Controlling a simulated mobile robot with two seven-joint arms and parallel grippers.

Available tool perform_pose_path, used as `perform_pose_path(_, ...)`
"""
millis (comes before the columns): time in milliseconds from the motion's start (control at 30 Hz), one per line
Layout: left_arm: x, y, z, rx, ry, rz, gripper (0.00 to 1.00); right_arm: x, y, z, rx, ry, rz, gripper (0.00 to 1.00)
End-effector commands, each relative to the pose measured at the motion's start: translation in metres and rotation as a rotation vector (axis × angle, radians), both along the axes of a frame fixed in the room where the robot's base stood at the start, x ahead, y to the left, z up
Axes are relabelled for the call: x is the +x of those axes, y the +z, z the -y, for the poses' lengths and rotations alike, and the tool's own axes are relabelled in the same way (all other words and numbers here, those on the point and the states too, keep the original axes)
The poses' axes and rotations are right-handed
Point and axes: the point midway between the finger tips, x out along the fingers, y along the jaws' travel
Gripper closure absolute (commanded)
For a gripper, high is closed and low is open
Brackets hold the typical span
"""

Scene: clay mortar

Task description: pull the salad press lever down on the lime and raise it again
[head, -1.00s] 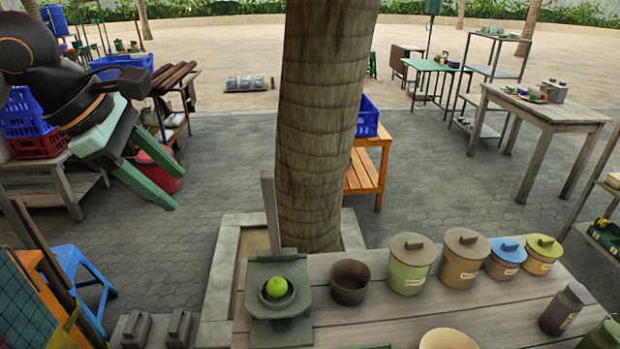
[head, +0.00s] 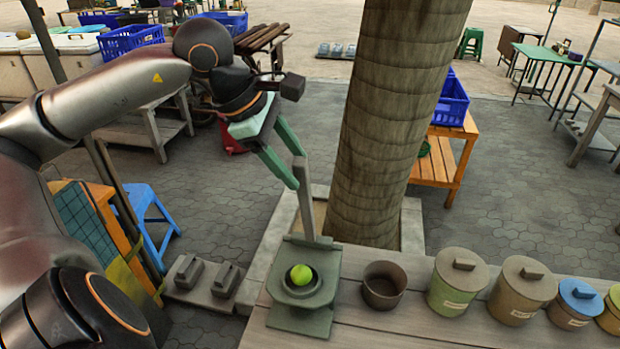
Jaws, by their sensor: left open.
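The salad press (head: 296,322) stands on the left end of the wooden table. Its lever (head: 305,197) points up, leaning slightly left. The green lime (head: 301,274) sits in the round cup of the press, uncovered. My left gripper (head: 294,170) is open, with its green fingers pointing down and right at the upper end of the lever. The fingertips are close to the lever top; I cannot tell whether they touch it. My right gripper is not in view.
A dark bowl (head: 383,286) stands just right of the press. A thick tree trunk (head: 403,120) rises behind the table. Two grey blocks on a slab (head: 207,283) lie left of it.

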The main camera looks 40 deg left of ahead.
Motion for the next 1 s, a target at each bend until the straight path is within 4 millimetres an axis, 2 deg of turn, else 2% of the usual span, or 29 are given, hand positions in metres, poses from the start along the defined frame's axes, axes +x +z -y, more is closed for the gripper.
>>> perform_pose_path(67, 0.005, -0.011, 0.003, 0.001, -0.003, -0.007, 0.43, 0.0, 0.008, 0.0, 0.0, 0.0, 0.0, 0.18)
perform_pose_path(500, 0.023, -0.047, 0.01, 0.003, 0.002, -0.003, 0.43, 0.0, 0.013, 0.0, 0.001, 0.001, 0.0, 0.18)
perform_pose_path(1000, 0.027, -0.054, 0.012, 0.001, 0.0, 0.002, 0.43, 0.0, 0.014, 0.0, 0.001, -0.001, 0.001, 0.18)
